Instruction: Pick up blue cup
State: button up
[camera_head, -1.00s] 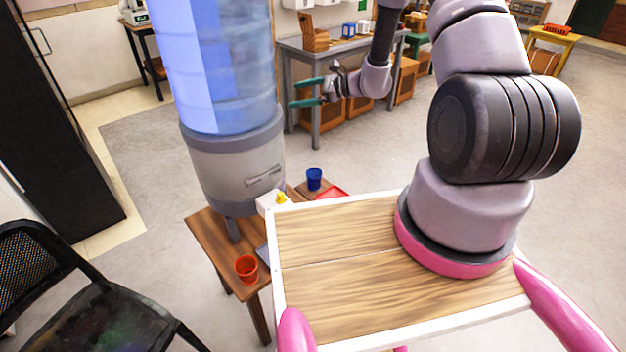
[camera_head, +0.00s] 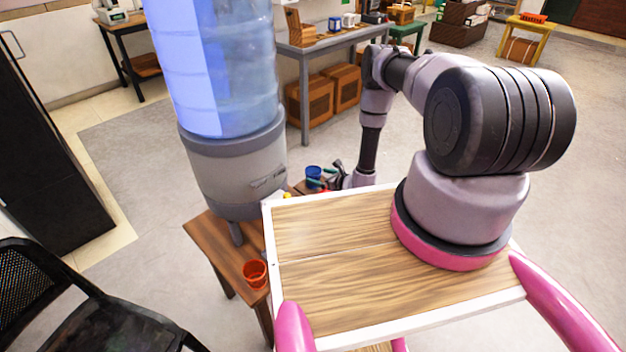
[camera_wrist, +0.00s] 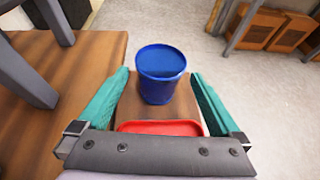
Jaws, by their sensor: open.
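The blue cup (camera_wrist: 160,82) stands upright on a small wooden surface in the wrist view, centred ahead of and between my open fingers. My gripper (camera_wrist: 162,88) has its two teal fingers spread wide, one on each side of the cup, with visible gaps. In the head view the blue cup (camera_head: 314,176) shows beside the water dispenser, partly covered by my gripper (camera_head: 322,182). I cannot tell from the pictures exactly how far the fingers reach around the cup.
A red tray (camera_wrist: 160,128) lies just in front of the cup. The water dispenser (camera_head: 235,165) stands on a wooden table (camera_head: 215,243) with a red cup (camera_head: 255,274). A black chair (camera_head: 95,315) is at lower left. Open floor lies right of the small surface.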

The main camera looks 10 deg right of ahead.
aim_at(309, 173)
jog(key=x, duration=0.7)
jog(key=shift+w+a, duration=0.1)
jog(key=shift+w, duration=0.05)
jog(key=c, duration=1.2)
